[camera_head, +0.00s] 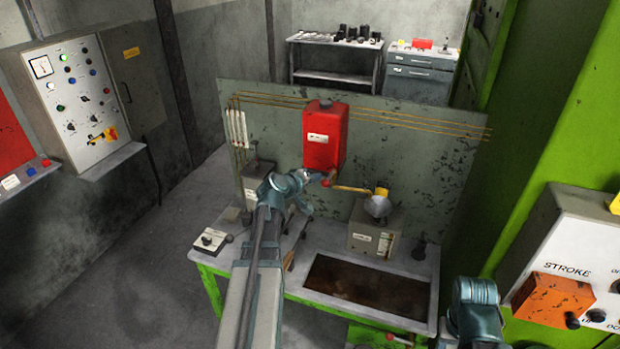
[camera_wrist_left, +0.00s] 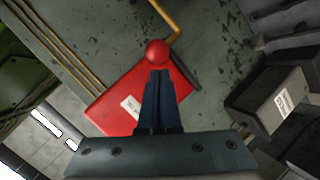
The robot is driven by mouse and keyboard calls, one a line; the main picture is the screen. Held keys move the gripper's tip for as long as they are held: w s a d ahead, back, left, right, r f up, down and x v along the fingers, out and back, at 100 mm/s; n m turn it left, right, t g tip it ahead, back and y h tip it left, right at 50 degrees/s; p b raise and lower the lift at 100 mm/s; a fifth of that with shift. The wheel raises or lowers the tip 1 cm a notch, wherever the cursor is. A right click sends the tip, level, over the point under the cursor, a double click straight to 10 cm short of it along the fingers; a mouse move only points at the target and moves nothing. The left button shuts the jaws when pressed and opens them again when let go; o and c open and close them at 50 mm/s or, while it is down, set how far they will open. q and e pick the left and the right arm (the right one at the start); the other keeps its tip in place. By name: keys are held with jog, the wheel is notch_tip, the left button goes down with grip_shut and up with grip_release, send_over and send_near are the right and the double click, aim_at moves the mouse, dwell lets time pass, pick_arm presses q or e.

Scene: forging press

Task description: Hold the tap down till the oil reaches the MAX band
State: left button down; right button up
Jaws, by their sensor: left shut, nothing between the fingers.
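A red oil tank (camera_head: 325,138) with a white label hangs on the grey upright panel. A tap lever with a red ball knob (camera_head: 327,182) sits under it, and a brass spout (camera_head: 352,189) runs right towards a funnel (camera_head: 377,206) on a grey box (camera_head: 374,236). My left gripper (camera_head: 318,177) is shut and empty, its tips at the knob. In the left wrist view the closed fingertips (camera_wrist_left: 158,73) point at the red knob (camera_wrist_left: 157,52); I cannot tell whether they touch. No oil level or MAX band is readable. My right gripper is not in view.
The bench (camera_head: 318,238) has a dark sunken tray (camera_head: 370,287) at front right and a small switch box (camera_head: 211,239) at left. Brass pipes cross the panel. A control cabinet (camera_head: 78,97) stands left, and a green press frame (camera_head: 560,110) rises right.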

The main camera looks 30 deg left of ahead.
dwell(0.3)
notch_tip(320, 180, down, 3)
jog(key=b, duration=0.3)
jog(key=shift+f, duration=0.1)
dwell(7.1)
